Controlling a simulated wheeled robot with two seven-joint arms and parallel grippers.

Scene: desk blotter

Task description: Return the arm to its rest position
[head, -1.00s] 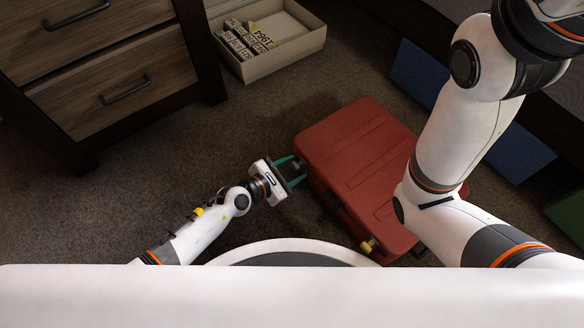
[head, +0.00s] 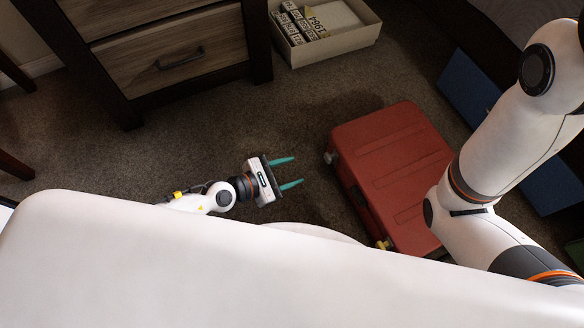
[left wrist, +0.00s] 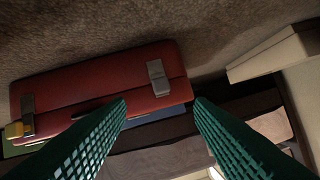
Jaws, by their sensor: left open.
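My left gripper (head: 288,173) shows in the head view with two green fingers spread apart and nothing between them. It is over the carpet, to the left of a red case (head: 392,170) and apart from it. In the left wrist view the two green fingers (left wrist: 160,115) are spread, and the red case (left wrist: 100,88) with metal latches lies beyond them. My right arm (head: 500,170) comes in at the right of the head view; its gripper is out of the picture.
A wooden drawer cabinet (head: 175,62) stands at the upper left. An open cream box (head: 347,47) with labelled items is at the top. Blue panels (head: 468,84) lie at the right. Carpet between the cabinet and my left gripper is clear.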

